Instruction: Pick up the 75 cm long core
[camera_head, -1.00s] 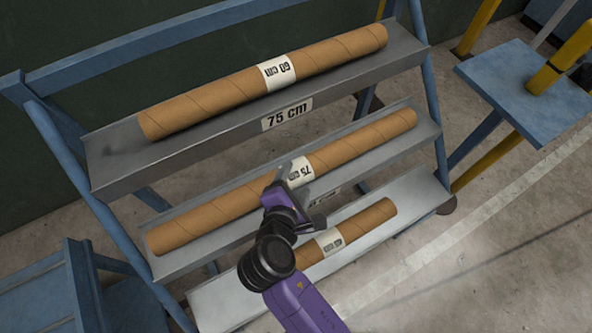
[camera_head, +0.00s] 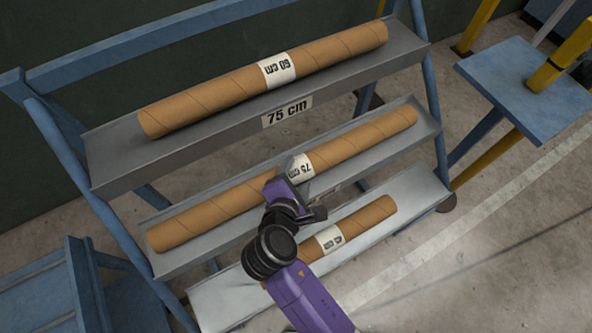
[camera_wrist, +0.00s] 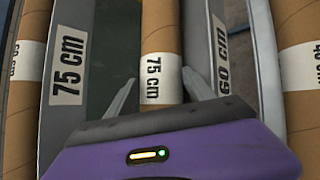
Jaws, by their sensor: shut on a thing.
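The 75 cm core (camera_head: 363,141) is a brown cardboard tube with a white "75 cm" band, lying in the middle tray of a blue rack. My gripper (camera_head: 299,173) is shut on this core at its label, reaching in from the front. In the wrist view the fingers of my gripper (camera_wrist: 158,92) stand on either side of the core (camera_wrist: 160,25); the palm hides the lower part of the tube. In the head view my wrist covers part of the tray front.
A core labelled 60 cm (camera_head: 205,103) lies in the top tray (camera_head: 112,166), whose plate (camera_head: 287,111) reads "75 cm". A shorter core (camera_head: 370,218) lies in the bottom tray (camera_head: 238,301). A blue stand (camera_head: 515,85) with yellow posts is at right.

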